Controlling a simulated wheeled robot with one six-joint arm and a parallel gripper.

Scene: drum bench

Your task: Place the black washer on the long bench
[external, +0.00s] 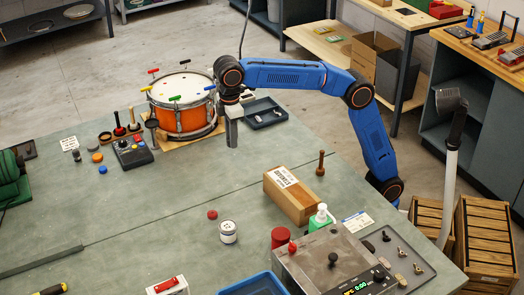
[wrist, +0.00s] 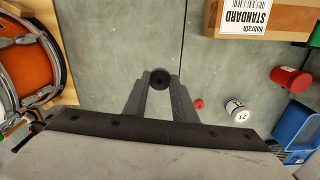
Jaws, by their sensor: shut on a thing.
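The black washer (wrist: 160,79) is a small dark disc with a hole, seen between my fingertips in the wrist view. My gripper (wrist: 158,84) is shut on it. In the external view my gripper (external: 232,140) points down just right of the orange drum, over the long bench (external: 150,205), which has a grey-green top. The washer cannot be made out in the external view. How far the fingertips are above the bench top is hard to tell.
The orange drum (external: 183,116) stands close left of my gripper, and a dark tray (external: 265,116) lies to its right. A cardboard box (external: 291,196), a white tin (external: 228,232) and a red cap (external: 212,214) stand nearer the front. The bench middle is clear.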

